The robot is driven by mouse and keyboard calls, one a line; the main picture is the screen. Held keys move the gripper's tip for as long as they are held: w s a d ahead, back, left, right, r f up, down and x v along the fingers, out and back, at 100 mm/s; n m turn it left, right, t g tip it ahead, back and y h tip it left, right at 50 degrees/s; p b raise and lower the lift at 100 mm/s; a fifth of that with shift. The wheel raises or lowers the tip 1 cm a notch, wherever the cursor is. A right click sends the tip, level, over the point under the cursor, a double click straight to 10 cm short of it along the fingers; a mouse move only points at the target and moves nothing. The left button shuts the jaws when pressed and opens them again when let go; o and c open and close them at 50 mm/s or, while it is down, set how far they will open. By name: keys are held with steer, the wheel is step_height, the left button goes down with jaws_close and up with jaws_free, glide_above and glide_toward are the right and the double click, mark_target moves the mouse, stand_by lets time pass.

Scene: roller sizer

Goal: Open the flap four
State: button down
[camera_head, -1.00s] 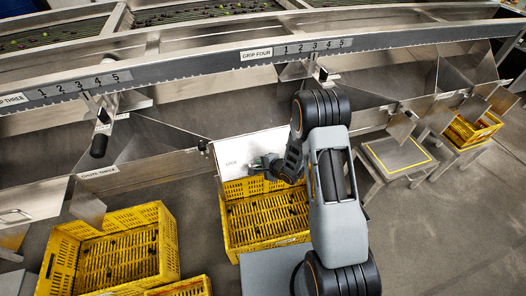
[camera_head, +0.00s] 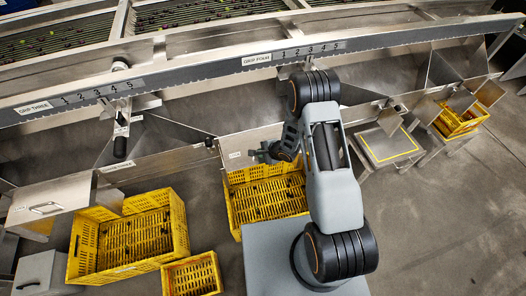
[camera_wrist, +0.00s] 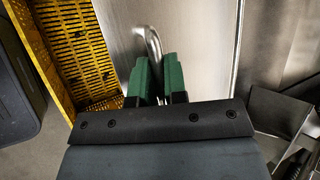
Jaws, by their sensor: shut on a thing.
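Flap four, a bare metal panel with a small label (camera_head: 235,155), stands at the chute mouth below the "GRIP FOUR" sign (camera_head: 256,60). My gripper (camera_head: 264,153) is at its front face, partly hidden by my arm. In the wrist view, my gripper's green fingers (camera_wrist: 158,82) are shut on the curved metal handle (camera_wrist: 151,38) of the flap (camera_wrist: 196,45). The lower end of the handle is hidden between the fingers.
A yellow crate (camera_head: 234,206) stands right below the flap; it also shows in the wrist view (camera_wrist: 40,45). More yellow crates (camera_head: 181,232) stand at left. A stand with a yellow-edged top (camera_head: 372,155) is at right. Grey floor lies open at lower right.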

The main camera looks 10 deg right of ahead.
steer(key=shift+w+r, duration=0.15)
steer(key=shift+r, duration=0.05)
steer(key=c, duration=1.2)
jaws_free()
steer(key=p+v, duration=0.1)
steer(key=v, duration=1.2)
steer(key=shift+s+d+r, duration=0.1)
steer(key=shift+s+r, duration=0.15)
steer(key=shift+s, duration=0.05)
